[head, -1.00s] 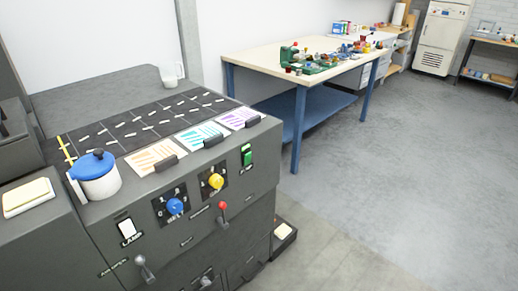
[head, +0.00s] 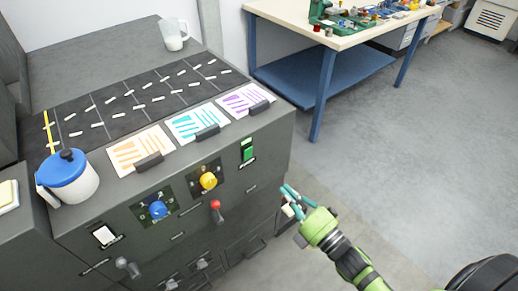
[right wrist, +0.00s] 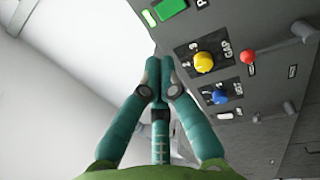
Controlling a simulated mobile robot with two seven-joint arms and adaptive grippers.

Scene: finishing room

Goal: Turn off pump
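The green switch (head: 248,152) sits on the upper right of the dark machine's front panel, above a small label too small to read in the head view. In the right wrist view the green switch (right wrist: 171,8) is at the top edge, cut off, with a letter P beside it. My right gripper (head: 288,198) is to the right of the panel and lower than the switch, apart from it. In the right wrist view its teal fingers (right wrist: 160,66) meet at the tips with nothing between them. My left gripper is out of view.
On the panel are a yellow knob (head: 208,181), a blue knob (head: 158,209), a red-tipped lever (head: 216,205) and a white lamp switch (head: 104,235). A blue-lidded pot (head: 70,178) stands on top.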

